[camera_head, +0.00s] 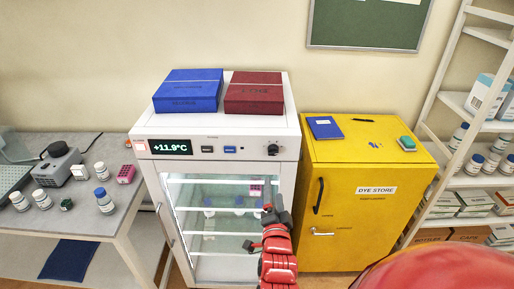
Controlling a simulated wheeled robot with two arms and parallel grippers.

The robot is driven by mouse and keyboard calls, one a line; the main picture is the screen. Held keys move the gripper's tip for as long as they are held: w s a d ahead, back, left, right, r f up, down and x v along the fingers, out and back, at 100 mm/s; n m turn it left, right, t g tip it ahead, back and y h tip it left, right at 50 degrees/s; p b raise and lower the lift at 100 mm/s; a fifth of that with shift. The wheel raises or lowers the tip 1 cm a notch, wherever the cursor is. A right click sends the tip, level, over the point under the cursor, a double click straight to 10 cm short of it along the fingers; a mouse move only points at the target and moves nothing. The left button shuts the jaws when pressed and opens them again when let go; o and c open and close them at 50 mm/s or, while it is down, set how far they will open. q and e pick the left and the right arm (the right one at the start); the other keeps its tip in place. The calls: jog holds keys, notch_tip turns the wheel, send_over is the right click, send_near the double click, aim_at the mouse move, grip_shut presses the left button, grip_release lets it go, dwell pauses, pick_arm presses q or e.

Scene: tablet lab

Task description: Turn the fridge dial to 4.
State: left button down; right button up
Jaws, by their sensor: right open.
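The white fridge (222,121) stands at the centre with its glass door closed. Its black display (170,147) reads +11.9°C. The fridge dial (273,149) is a small round dark knob at the right end of the front panel. Its number marks are too small to read. My right gripper (273,208) is in front of the glass door, below the dial and apart from it. It is open and holds nothing that I can see. My left gripper is not in view.
A blue binder box (188,91) and a dark red one (254,93) lie on the fridge. Two small buttons sit between display and dial. A yellow dye store cabinet (365,165) stands close on the right. A bench (95,215) with bottles is on the left.

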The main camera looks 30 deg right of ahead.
jog(key=w+d+f+b, duration=0.1)
jog(key=w+d+b, duration=0.1)
jog(key=b, duration=1)
send_near(273, 155)
jog(key=p+x, duration=0.1)
jog(key=x, duration=0.2)
jog(key=p+x, duration=0.3)
jog(key=x, duration=0.2)
jog(key=shift+w+d+r, duration=0.2)
jog(key=shift+d+r, duration=0.05)
jog(key=shift+r, duration=0.05)
jog(key=shift+w+d+f+p, duration=0.2)
jog(key=shift+w+p, duration=0.2)
jog(key=shift+w, duration=0.05)
grip_shut()
